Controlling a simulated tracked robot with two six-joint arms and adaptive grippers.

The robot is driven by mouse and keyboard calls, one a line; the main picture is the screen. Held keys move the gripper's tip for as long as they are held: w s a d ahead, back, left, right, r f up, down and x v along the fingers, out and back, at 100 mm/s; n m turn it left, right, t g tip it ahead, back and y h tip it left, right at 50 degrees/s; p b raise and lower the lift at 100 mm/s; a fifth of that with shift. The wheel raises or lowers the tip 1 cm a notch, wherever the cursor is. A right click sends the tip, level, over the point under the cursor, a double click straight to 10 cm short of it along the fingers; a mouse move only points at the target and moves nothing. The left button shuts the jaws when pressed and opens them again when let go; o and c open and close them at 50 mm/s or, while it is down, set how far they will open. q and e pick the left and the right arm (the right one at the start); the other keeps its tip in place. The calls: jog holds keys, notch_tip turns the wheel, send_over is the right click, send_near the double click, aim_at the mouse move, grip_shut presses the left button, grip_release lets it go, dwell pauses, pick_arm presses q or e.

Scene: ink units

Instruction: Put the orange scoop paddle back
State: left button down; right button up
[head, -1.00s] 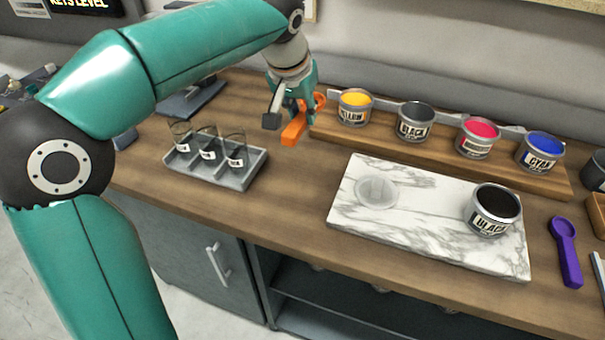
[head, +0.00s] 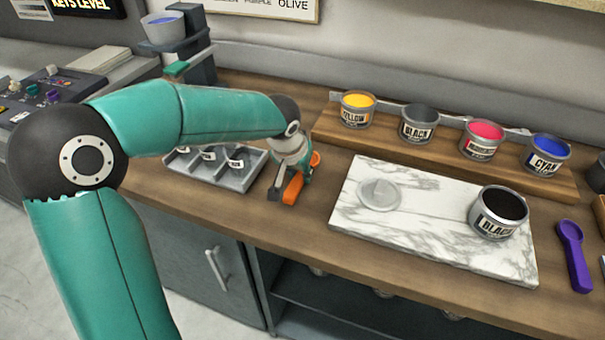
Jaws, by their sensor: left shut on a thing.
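The orange scoop paddle (head: 293,188) is in my left gripper (head: 282,190), low over the wooden counter between the grey cup tray and the marble slab. Its orange handle points down toward the front, and its round scoop end shows to the right of the gripper. The gripper is shut on it and hides its middle part. I cannot tell whether the paddle touches the counter. My right gripper is not in view.
The grey tray (head: 240,178) with several small glasses is just left of the gripper. The marble slab (head: 345,215) bears an open black ink can (head: 499,213) and a clear disc (head: 380,194). Several ink cans stand on a wooden riser (head: 400,150). A purple scoop (head: 573,255) lies at right.

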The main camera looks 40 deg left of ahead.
pick_arm(q)
jog(key=c, duration=1)
grip_release()
jog(key=v, duration=1.2)
jog(key=shift+s, duration=0.1)
